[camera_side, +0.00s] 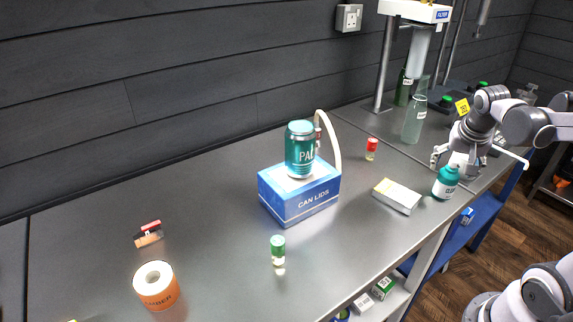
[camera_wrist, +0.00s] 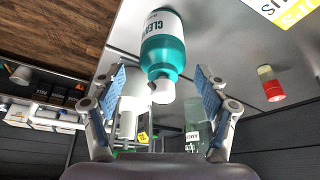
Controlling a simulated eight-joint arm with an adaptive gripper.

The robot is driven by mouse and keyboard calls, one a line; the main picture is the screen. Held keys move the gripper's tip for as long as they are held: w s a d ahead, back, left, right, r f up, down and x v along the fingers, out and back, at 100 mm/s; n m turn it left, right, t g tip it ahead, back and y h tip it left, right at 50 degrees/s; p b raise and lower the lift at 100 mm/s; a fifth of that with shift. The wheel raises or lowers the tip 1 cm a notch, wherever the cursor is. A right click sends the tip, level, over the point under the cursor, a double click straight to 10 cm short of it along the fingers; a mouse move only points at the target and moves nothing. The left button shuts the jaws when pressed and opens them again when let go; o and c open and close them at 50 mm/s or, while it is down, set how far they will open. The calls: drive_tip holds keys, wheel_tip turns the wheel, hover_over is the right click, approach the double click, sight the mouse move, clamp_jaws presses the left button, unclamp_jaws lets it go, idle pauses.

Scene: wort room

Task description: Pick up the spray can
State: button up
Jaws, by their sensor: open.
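A teal container with a white label reading "CLEAN" and a white top, which looks like the spray can (camera_side: 446,184), stands upright near the front right edge of the steel bench. It also shows at the top middle of the wrist view (camera_wrist: 163,50), its white top pointing towards my gripper. My gripper (camera_side: 462,160) is open just above and behind it in the side view. In the wrist view, the blue-padded fingers of my gripper (camera_wrist: 161,84) are spread either side of the white top, with visible gaps. Nothing is held.
A white and yellow carton (camera_side: 397,196) lies left of the can. A red-capped vial (camera_side: 371,148) stands farther back. A blue "CAN LIDS" box (camera_side: 300,205) bears a teal tin (camera_side: 299,155). The bench edge is close to the can.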

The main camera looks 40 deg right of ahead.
sight(447, 177)
drive_tip(key=shift+a+x, duration=0.1)
drive_tip(key=shift+x, duration=1.15)
drive_tip(key=shift+a+x, duration=0.15)
drive_tip(key=shift+x, duration=1.1)
drive_tip(key=shift+w, duration=0.1)
drive_tip(key=shift+c, duration=0.3)
clamp_jaws()
